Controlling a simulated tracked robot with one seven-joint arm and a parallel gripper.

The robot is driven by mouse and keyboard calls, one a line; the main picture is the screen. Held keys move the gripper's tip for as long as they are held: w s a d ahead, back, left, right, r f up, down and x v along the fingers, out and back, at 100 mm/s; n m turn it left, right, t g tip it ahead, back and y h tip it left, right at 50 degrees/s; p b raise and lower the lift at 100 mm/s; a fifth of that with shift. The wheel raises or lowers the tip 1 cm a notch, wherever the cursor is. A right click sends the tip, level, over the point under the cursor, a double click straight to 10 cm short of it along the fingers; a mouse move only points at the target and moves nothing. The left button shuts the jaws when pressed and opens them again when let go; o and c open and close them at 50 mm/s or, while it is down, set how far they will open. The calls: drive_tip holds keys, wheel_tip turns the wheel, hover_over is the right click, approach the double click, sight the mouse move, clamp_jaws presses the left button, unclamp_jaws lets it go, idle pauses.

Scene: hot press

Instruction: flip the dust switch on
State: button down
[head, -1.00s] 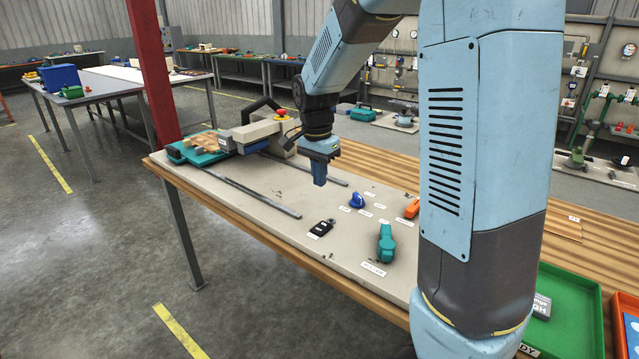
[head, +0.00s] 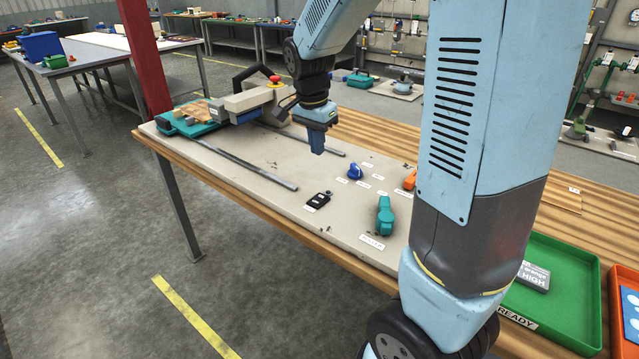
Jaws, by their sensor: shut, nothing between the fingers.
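My gripper (head: 317,148) points down above the pale board, with its fingers together and nothing visible in them. It hangs behind and above a small black switch (head: 318,200), clear of it. The switch has a white label beside it, too small to read, so I cannot tell for sure that it is the dust switch or which way it is set. A blue knob (head: 355,172) with several small labels is to the right. A teal lever (head: 385,215) stands nearer, and an orange part (head: 410,180) is partly hidden by my arm.
The pale board (head: 270,205) lies on a wooden bench. A press with a red button (head: 274,79) and metal rails (head: 240,165) stand at its left. A green tray (head: 565,300) is at the right.

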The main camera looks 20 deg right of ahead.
sight(322, 195)
drive_tip(key=f, duration=0.4)
drive_tip(key=d+f, duration=0.1)
drive_tip(key=f, duration=0.4)
drive_tip(key=w+f, duration=0.1)
drive_tip(key=f, duration=0.3)
drive_tip(key=shift+d+f, duration=0.2)
drive_tip(key=shift+f, duration=0.2)
